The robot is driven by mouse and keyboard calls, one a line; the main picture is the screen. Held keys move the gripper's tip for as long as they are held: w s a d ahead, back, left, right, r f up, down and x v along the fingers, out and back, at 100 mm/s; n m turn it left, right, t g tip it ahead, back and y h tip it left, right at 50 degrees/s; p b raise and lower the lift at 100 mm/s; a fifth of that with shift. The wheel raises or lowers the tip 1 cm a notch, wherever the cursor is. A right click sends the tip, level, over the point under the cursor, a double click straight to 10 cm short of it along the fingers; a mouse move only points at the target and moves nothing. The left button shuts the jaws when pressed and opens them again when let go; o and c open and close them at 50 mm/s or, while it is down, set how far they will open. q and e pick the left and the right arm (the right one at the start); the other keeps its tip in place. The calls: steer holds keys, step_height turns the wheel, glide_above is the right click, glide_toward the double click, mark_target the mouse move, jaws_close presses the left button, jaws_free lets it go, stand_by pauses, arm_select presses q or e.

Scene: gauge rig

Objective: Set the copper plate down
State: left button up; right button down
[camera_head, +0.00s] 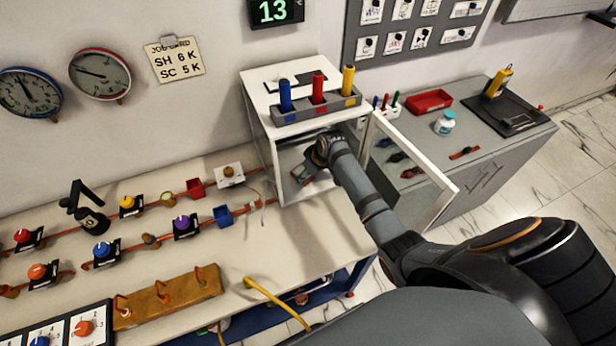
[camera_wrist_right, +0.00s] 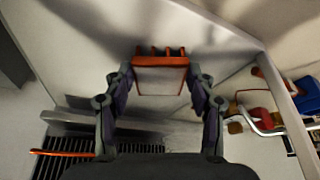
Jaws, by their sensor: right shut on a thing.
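My right arm reaches into the open-fronted white cabinet (camera_head: 263,125). In the head view my right gripper (camera_head: 305,170) is at the cabinet's opening, partly hidden by its own wrist. In the right wrist view the right gripper (camera_wrist_right: 159,76) is shut on the copper plate (camera_wrist_right: 160,61), an orange-brown piece with short prongs along its far edge. The plate is between the two fingertips. Whether it touches the surface beyond is not clear. My left gripper is not in view.
The cabinet's glazed door (camera_head: 432,205) stands open to the right of my arm. A rack (camera_head: 317,108) with blue, red and yellow handles sits on the cabinet.

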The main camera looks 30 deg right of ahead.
steer(key=shift+s+d, duration=0.1)
steer(key=shift+c, duration=2.2)
jaws_free()
steer(key=shift+s+r+b, duration=0.15)
steer(key=shift+r+b, duration=0.35)
steer(key=shift+b, duration=0.05)
steer(key=s+d, duration=0.1)
steer(key=s, duration=0.2)
steer(key=s+d+b, duration=0.1)
steer(key=s, duration=0.3)
steer(key=s+d+b, duration=0.1)
steer(key=s+d, duration=0.1)
steer(key=s, duration=0.1)
steer(key=shift+s+r, duration=0.1)
steer(key=shift+s, duration=0.55)
